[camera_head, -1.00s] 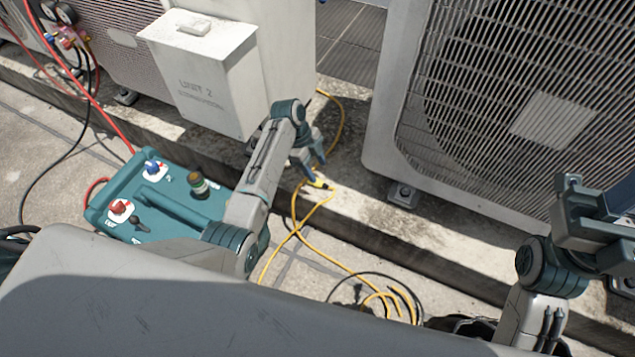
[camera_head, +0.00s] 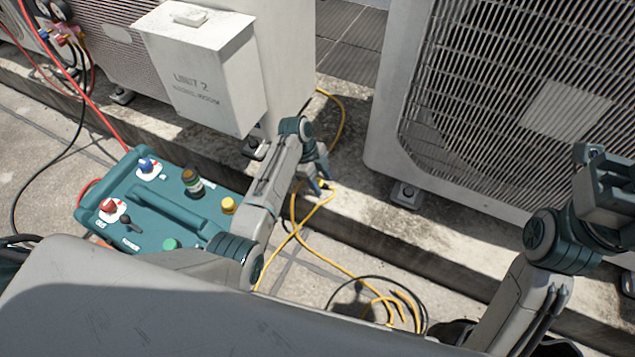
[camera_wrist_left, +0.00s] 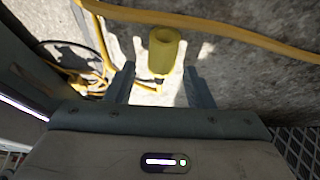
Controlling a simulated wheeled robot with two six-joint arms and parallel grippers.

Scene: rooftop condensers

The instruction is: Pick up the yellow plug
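The yellow plug (camera_wrist_left: 163,52) lies on the concrete ledge, and its yellow cable trails off beside it. In the head view the plug (camera_head: 323,184) is small and partly hidden by my left gripper (camera_head: 323,187). In the left wrist view my left gripper (camera_wrist_left: 158,88) has its two fingers apart, with the lower part of the plug between them and clear gaps on both sides.
A teal machine (camera_head: 160,215) with knobs and a bottle stands left of my left arm. A grey box (camera_head: 205,75) and a large condenser (camera_head: 480,110) stand behind. Yellow cable (camera_head: 340,262) runs over the ledge edge to coils on the floor.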

